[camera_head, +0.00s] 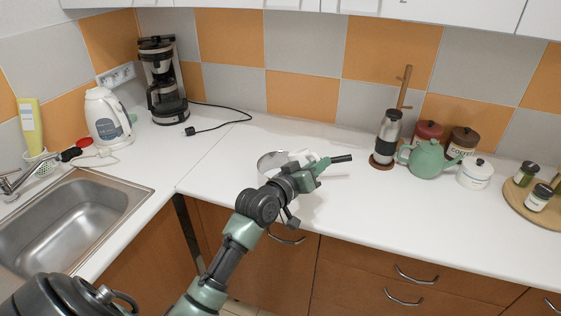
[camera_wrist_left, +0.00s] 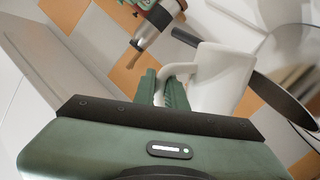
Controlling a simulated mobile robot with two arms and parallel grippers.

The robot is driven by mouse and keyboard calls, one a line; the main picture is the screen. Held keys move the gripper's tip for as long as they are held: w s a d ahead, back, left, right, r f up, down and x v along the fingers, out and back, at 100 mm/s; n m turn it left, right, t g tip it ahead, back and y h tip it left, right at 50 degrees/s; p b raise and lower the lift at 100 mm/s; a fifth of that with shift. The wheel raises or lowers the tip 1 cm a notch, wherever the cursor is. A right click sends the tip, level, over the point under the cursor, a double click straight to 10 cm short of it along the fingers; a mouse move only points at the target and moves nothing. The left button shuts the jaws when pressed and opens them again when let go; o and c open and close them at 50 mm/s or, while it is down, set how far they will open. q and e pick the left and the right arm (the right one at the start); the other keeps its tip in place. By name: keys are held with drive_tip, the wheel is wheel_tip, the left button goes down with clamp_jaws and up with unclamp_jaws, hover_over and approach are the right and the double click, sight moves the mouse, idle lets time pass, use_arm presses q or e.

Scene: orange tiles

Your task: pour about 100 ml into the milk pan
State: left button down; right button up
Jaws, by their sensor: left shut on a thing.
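The milk pan (camera_head: 267,162) is a shiny metal pan on the white counter, partly hidden behind my left gripper. Its black handle (camera_head: 342,158) points right. In the left wrist view the pan's dark handle (camera_wrist_left: 285,101) runs behind the jug. My left gripper (camera_head: 305,178) is over the pan's near side in the head view. It is shut on the handle of a white jug (camera_wrist_left: 222,75). In the head view only a little of the jug (camera_head: 297,156) shows. I cannot see the liquid or whether any is flowing. My right gripper is not in view.
A steel canister (camera_head: 389,135), green teapot (camera_head: 428,160), white pot (camera_head: 475,174) and round board (camera_head: 526,207) stand at right. A coffee maker (camera_head: 163,85), kettle (camera_head: 104,115) and sink (camera_head: 70,220) are at left. The counter around the pan is clear.

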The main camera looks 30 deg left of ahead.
use_arm(q)
drive_tip(key=shift+s+d+f+m+t+y+b, duration=0.1)
drive_tip(key=shift+s+d+f+m+t+b, duration=0.15)
drive_tip(key=shift+d+f+m+b, duration=0.9)
drive_tip(key=shift+s+d+f+m+t+y+b, duration=0.1)
drive_tip(key=shift+s+d+f+m+t+b, duration=0.15)
drive_tip(key=shift+d+f+m+b, duration=0.9)
drive_tip(key=shift+s+d+f+m+t+y+b, duration=0.1)
drive_tip(key=shift+s+d+f+m+t+b, duration=0.45)
drive_tip(key=shift+f, duration=1.2)
drive_tip(key=shift+w+a+g, duration=0.3)
drive_tip(key=shift+a+g, duration=0.05)
